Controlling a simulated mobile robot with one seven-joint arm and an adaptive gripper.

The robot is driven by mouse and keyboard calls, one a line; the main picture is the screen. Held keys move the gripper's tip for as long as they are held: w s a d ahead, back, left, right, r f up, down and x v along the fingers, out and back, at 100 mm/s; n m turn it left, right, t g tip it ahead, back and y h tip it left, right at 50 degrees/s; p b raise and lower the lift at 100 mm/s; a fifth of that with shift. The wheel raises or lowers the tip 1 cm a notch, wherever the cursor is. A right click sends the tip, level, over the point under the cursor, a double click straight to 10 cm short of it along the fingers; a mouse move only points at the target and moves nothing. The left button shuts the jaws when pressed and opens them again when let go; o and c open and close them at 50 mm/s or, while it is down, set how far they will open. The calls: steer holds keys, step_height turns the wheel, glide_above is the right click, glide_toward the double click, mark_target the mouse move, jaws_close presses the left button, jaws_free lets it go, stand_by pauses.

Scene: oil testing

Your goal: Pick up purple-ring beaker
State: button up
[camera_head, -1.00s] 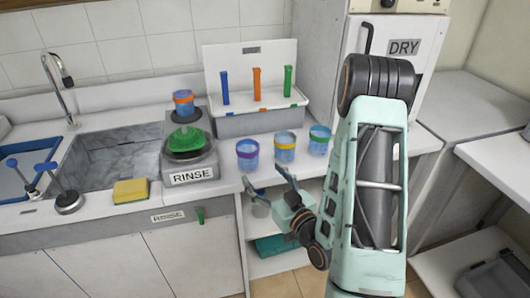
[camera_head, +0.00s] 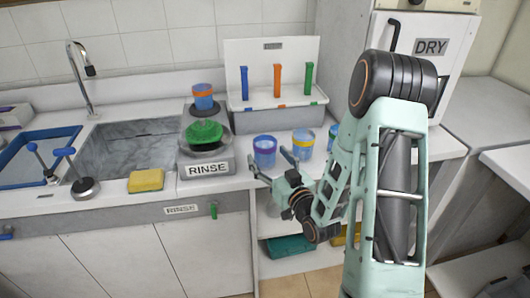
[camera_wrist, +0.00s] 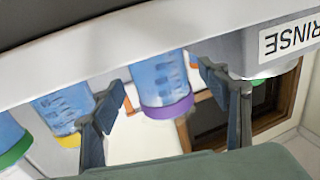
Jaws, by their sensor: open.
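The purple-ring beaker (camera_head: 265,146) is blue and clear with a purple band at its rim. It stands upright at the counter's front edge, leftmost of three beakers. My gripper (camera_head: 268,166) is open just in front of it, fingers pointing toward it. In the wrist view, which is upside down, the purple-ring beaker (camera_wrist: 168,108) appears between the two spread fingers of my gripper (camera_wrist: 162,80). No grip on it shows.
The yellow-ring beaker (camera_head: 303,139) stands close on the right, then the green-ring beaker (camera_head: 333,134), partly hidden by my arm. The rinse station (camera_head: 207,168) with an orange-ring beaker (camera_head: 203,97) is left. A rack (camera_head: 275,122) stands behind. A sponge (camera_head: 146,180) lies near the sink.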

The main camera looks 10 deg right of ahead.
mark_target(269, 139)
steer(key=shift+x, duration=1.3)
steer(key=c, duration=1.3)
steer(key=shift+r, duration=0.1)
steer(key=shift+r+p, duration=0.3)
steer(key=shift+r, duration=0.3)
steer(key=r, duration=0.1)
steer(key=s+r+p, duration=0.1)
steer(key=r, duration=0.1)
steer(key=s+r+p, duration=0.1)
steer(key=shift+d+r, duration=0.3)
steer(key=shift+r, duration=0.1)
steer(key=s+r+p, duration=0.1)
steer(key=s+d+r+p, duration=0.1)
steer(key=s+r+p, duration=0.2)
steer(key=s, duration=0.1)
steer(key=shift+s+d+r+p, duration=0.2)
steer(key=shift+d+r+p, duration=0.1)
steer(key=shift+p, duration=0.1)
